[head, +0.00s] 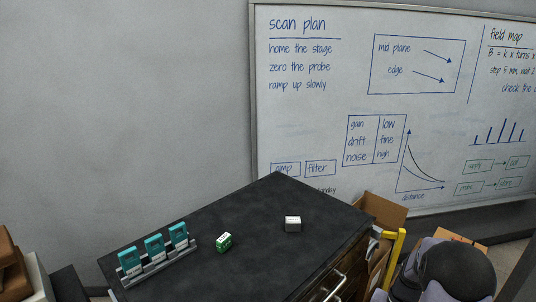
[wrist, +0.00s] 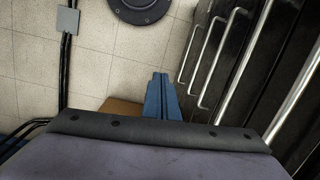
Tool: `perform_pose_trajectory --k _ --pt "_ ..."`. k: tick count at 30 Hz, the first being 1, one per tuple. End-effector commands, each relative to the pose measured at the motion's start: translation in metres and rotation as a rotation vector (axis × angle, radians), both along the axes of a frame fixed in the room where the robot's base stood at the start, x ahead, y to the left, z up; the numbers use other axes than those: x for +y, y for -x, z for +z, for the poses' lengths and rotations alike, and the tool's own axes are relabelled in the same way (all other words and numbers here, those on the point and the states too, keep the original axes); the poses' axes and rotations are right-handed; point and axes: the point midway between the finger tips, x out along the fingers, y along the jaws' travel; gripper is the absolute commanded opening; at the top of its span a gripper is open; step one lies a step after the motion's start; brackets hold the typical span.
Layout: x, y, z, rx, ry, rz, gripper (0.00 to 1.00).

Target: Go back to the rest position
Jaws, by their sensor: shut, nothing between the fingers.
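My gripper (wrist: 160,77) shows in the wrist view as two blue fingers, shut together and empty. It is away from the tabletop objects and points down toward the tiled floor, beside a dark drawer front with metal handles (wrist: 212,65). The fingertips do not show in the head view, where a dark rounded part of my arm is at the lower right.
The dark bench top (head: 262,262) holds a small green block (head: 224,242), a grey block with a white top (head: 292,224) and a grey rack (head: 160,265) with teal cards (head: 154,247). Cardboard boxes (head: 385,211) and a yellow frame (head: 396,246) stand right of the bench.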

Motion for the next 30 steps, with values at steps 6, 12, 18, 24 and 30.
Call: perform_pose_trajectory --k 6,12,18,24,30 --pt "0.053 0.086 0.019 0.070 -0.002 0.242 0.00" --pt "0.100 0.161 0.047 0.110 0.012 0.392 0.00" --pt "0.128 0.181 0.075 0.035 0.054 0.510 0.00" --pt "0.144 0.154 0.103 -0.101 0.104 0.598 0.00" --pt "0.156 0.150 0.109 -0.127 0.110 0.649 0.00"
